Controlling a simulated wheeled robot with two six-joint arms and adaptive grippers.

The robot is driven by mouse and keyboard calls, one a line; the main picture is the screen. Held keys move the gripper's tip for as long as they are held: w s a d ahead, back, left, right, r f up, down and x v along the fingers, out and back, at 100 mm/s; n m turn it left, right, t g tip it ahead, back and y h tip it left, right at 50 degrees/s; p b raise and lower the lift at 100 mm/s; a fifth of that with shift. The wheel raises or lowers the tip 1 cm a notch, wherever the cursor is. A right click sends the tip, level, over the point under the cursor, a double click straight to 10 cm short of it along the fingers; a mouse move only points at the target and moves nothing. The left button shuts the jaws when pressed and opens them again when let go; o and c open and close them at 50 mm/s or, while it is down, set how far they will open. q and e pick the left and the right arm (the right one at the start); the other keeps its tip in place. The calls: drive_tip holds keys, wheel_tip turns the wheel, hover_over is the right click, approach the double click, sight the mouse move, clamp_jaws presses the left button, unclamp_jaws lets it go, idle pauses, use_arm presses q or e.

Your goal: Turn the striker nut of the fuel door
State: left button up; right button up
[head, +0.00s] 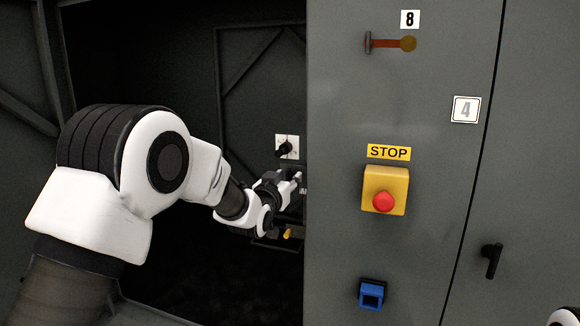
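My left arm reaches from the left into the dark open enclosure. My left gripper (296,182) is at the right edge of the opening, close to the grey panel's edge. It is small and dark here, and I cannot tell whether its fingers are open or shut. A white plate with a black knob (286,147) is on the wall just above the gripper. A small yellow part (288,233) shows below it on a dark ledge. I cannot make out the striker nut or a fuel door for certain; the gripper and shadow may hide them. My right gripper is out of view.
The grey panel (430,200) right of the opening carries a yellow box with a red stop button (384,201), a blue fitting (371,294), an orange-red latch (388,43) and number labels. A black handle (492,260) stands out farther right. The lower interior looks dark and unoccupied.

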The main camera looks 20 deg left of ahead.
use_arm(q)
drive_tip(key=shift+w+r, duration=0.15)
drive_tip(key=shift+w, duration=0.6)
drive_tip(key=shift+w+a+p, duration=0.25)
drive_tip(key=shift+a+p, duration=0.05)
drive_tip(key=shift+p, duration=0.05)
drive_tip(key=shift+a, duration=0.2)
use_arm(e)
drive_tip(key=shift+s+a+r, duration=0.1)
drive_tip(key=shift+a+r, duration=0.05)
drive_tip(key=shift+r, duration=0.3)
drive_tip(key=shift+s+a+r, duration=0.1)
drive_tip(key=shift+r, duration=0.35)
use_arm(q)
drive_tip(key=shift+d, duration=0.2)
clamp_jaws()
drive_tip(key=shift+a+f, duration=0.1)
drive_tip(key=shift+f, duration=0.1)
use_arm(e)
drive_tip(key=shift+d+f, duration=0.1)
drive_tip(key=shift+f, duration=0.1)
